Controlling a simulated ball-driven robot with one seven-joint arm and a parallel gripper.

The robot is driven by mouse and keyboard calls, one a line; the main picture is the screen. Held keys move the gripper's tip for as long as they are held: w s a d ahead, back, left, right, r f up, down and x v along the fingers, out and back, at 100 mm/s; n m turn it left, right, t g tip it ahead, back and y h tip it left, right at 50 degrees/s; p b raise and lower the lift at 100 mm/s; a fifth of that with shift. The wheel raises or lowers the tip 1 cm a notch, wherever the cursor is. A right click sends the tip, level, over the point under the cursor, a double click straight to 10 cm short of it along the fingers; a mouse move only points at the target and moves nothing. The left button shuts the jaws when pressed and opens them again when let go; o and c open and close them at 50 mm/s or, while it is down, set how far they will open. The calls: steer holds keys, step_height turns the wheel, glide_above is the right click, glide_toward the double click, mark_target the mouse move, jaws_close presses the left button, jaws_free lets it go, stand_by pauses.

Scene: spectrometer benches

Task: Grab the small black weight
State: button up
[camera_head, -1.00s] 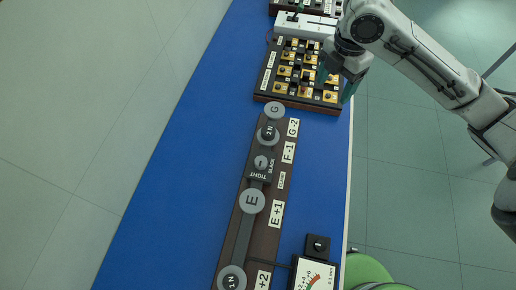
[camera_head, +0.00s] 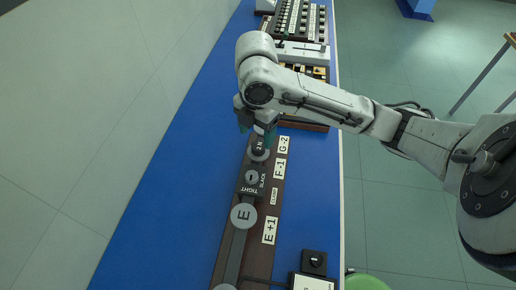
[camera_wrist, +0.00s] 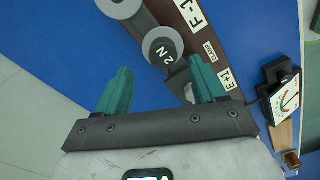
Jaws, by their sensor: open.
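A small black weight marked 2N (camera_head: 258,149) sits on a grey disc on the long brown strip (camera_head: 265,235) in the head view. In the wrist view the 2N weight (camera_wrist: 166,52) lies just beyond the fingertips, toward the top, on its grey disc. My gripper (camera_head: 257,130) is over the far end of the strip, its green fingers close to the weight and partly covering that end. In the wrist view my gripper (camera_wrist: 162,82) is open and nothing is between its fingers. The grey G disc is hidden in the head view.
A clamp block marked TIGHT and SLACK (camera_head: 252,178) and a grey E disc (camera_head: 243,215) stand nearer on the strip. A black block (camera_head: 313,262) and a meter (camera_wrist: 287,100) are at the right. The blue bench (camera_head: 170,200) is clear at left.

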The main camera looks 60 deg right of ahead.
mark_target(258, 146)
steer(key=f, duration=0.4)
steer(key=shift+s+f+b, duration=0.25)
steer(key=shift+f+b, duration=0.05)
steer(key=c, duration=1.3)
steer(key=shift+r, duration=0.15)
